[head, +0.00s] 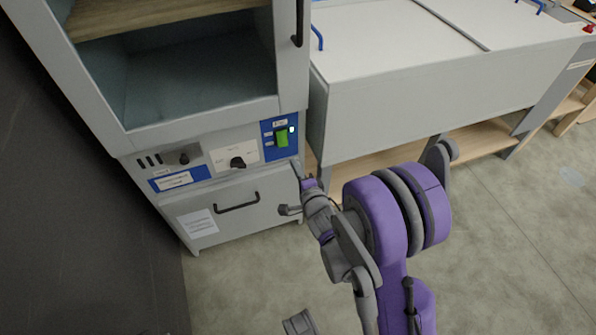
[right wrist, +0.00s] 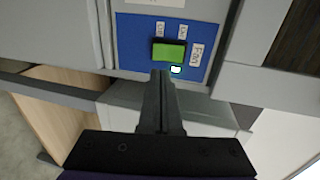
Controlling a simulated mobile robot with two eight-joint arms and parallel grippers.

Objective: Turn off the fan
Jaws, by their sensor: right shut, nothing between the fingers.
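The fan switch is a green rocker (head: 282,138) on a blue panel (head: 267,127) at the right of the cabinet's control strip. In the right wrist view the green switch (right wrist: 169,52) sits beside a label reading Fan (right wrist: 197,55), and a small light (right wrist: 176,69) next to it is lit. My right gripper (head: 297,170) is just below the switch panel in the head view. In the right wrist view its closed, empty fingertips (right wrist: 161,75) are close to the switch's lower edge; I cannot tell whether they touch. My left gripper is not in view.
The grey cabinet has an open compartment (head: 190,80) above, a black knob (head: 237,162) left of the switch, and a drawer with a dark handle (head: 237,203) below. A grey bench (head: 420,100) stands to the right. Open floor (head: 510,230) lies in front.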

